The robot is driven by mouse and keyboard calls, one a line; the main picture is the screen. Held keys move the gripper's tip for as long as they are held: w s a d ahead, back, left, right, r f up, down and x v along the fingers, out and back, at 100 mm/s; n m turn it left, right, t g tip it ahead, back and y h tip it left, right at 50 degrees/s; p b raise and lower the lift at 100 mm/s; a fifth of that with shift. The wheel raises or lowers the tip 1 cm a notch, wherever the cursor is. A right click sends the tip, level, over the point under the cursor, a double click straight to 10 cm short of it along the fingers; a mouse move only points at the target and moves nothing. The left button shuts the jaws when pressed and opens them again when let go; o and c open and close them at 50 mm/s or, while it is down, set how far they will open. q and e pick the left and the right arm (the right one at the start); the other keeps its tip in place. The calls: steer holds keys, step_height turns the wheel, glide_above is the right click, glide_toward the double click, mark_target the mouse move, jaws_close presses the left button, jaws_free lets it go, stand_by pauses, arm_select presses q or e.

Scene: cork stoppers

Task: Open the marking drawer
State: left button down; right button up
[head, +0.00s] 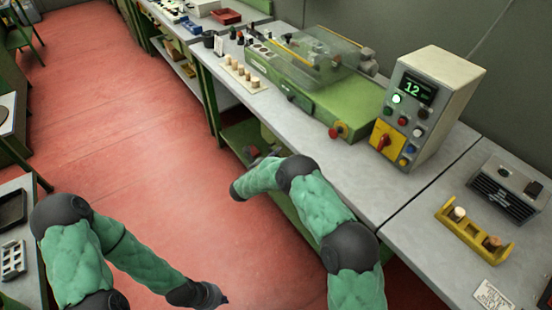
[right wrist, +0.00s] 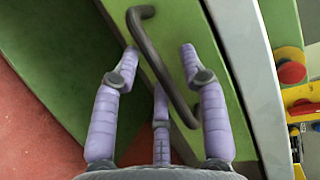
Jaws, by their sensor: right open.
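A dark bar handle (right wrist: 158,68) is fixed to a green front panel (right wrist: 185,20), which looks like the drawer front, in the right wrist view. My right gripper (right wrist: 159,56) is open, its purple fingers spread on both sides of the handle and a third finger below. I cannot tell whether any finger touches the bar. In the head view my right arm reaches to the bench's front, and the handle cannot be made out there. My left gripper (head: 212,295) hangs low over the red floor, dark and small, and its jaws cannot be read.
A grey bench top (head: 345,150) carries a green machine (head: 330,95) with a clear cover and a control box (head: 425,105) showing 12. A cork rack (head: 243,73) stands at its left. A yellow holder (head: 475,235) sits at right. The red floor (head: 110,130) is open at left.

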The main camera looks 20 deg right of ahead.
steer(key=shift+w+d, duration=0.1)
jaws_close()
steer(key=s+a, duration=0.4)
steer(key=a, duration=0.6)
steer(key=s+a, duration=0.4)
steer(key=a, duration=0.7)
steer(key=shift+a+b, duration=0.3)
steer(key=shift+b, duration=0.05)
jaws_free()
